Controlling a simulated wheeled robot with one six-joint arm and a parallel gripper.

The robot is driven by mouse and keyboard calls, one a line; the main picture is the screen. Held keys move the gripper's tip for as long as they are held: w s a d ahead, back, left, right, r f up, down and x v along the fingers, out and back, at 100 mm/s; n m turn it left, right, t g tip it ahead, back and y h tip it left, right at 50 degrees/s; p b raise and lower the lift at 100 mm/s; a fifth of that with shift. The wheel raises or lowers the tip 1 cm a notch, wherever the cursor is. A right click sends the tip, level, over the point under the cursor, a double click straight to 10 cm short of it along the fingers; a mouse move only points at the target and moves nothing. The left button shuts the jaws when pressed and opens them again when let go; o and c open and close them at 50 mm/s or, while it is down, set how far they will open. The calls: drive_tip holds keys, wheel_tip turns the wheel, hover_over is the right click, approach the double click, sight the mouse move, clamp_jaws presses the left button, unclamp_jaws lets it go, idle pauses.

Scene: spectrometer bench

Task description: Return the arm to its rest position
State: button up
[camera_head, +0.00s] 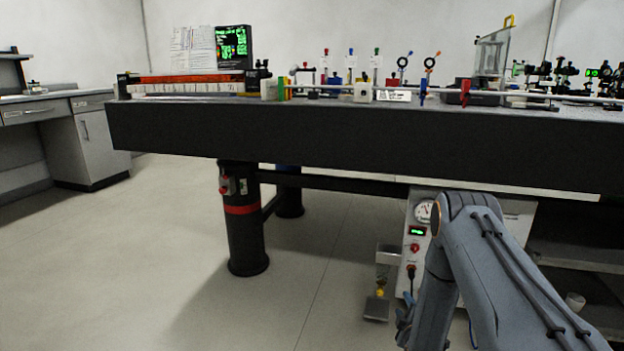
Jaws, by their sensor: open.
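My grey arm (480,250) rises from the lower right corner to a bent joint below the bench edge. From there its forward link (433,300) points down and leaves the picture at the bottom edge. My gripper's fingertips are not visible; they are cut off or hidden below the frame. I see nothing held. The arm stands in front of the optical bench (350,145) and hides part of the equipment under it.
A black bench leg (243,225) with a red band stands left of centre. A white unit with a gauge (424,211) is under the bench, close behind my arm. Optics and a display (233,47) stand on top. The floor (130,270) at left is clear.

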drive_tip(key=s+a+r+m+g+y, duration=0.1)
drive_tip(key=a+r+g, duration=0.1)
drive_tip(key=a+r, duration=0.65)
drive_tip(key=a+r+m+g+y, duration=0.1)
drive_tip(key=a+r+g+y, duration=0.1)
drive_tip(key=a+r, duration=0.65)
drive_tip(key=s+a+r+m+g, duration=0.2)
drive_tip(key=s+a+r+g, duration=0.45)
drive_tip(key=s+a, duration=0.8)
drive_tip(key=s+r+m+g, duration=0.1)
drive_tip(key=s+r, duration=0.3)
drive_tip(key=s, duration=0.7)
drive_tip(key=s+a+r+m+g, duration=0.15)
drive_tip(key=s+r, duration=0.25)
drive_tip(key=s, duration=0.7)
drive_tip(key=s+r+g, duration=0.2)
drive_tip(key=s+r, duration=0.2)
drive_tip(key=s, duration=0.7)
drive_tip(key=d+r+m+p, duration=0.3)
drive_tip(key=d+r+p, duration=0.7)
drive_tip(key=r+p, duration=0.3)
drive_tip(key=d+r+m+h+p, duration=0.1)
drive_tip(key=d+r+m+p, duration=0.2)
drive_tip(key=d+r+p, duration=0.8)
drive_tip(key=shift+d+r+p, duration=0.15)
drive_tip(key=shift+r+p, duration=1)
drive_tip(key=shift+p, duration=2.55)
drive_tip(key=shift+m, duration=0.25)
